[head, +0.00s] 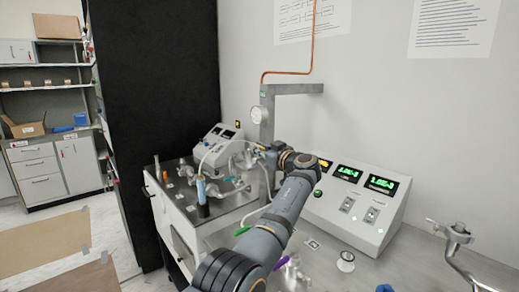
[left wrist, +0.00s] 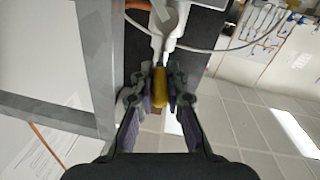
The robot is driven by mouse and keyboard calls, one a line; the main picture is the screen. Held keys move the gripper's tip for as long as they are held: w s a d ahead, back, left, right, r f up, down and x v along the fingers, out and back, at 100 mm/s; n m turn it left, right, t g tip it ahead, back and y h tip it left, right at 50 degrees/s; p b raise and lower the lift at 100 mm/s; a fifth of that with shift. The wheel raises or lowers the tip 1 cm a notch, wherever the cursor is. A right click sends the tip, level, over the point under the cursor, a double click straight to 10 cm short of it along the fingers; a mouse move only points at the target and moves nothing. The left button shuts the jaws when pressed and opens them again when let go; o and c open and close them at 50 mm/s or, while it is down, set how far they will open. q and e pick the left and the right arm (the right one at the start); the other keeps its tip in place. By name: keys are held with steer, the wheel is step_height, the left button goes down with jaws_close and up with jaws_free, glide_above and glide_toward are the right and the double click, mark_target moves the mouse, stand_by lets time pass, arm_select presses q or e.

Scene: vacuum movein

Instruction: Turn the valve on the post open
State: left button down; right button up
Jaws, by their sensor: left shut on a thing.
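In the left wrist view, the left gripper (left wrist: 161,88) is shut on the yellow valve handle (left wrist: 161,98), one finger on each side. A pale valve body (left wrist: 167,25) sits just beyond the fingertips. In the head view the handle is hidden or too small to make out. My right gripper is not in view.
A control box (head: 350,205) with green displays stands right of the post. A blue-topped cylinder (head: 202,197) and metal fittings are on the bench at left. A metal clamp-like fitting (head: 455,235) is at the right. A copper pipe (head: 313,40) runs above.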

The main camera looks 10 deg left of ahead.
arm_select(q)
steer(key=c, duration=1.3)
jaws_free()
steer(key=shift+c, duration=0.2)
steer(key=shift+f, duration=0.1)
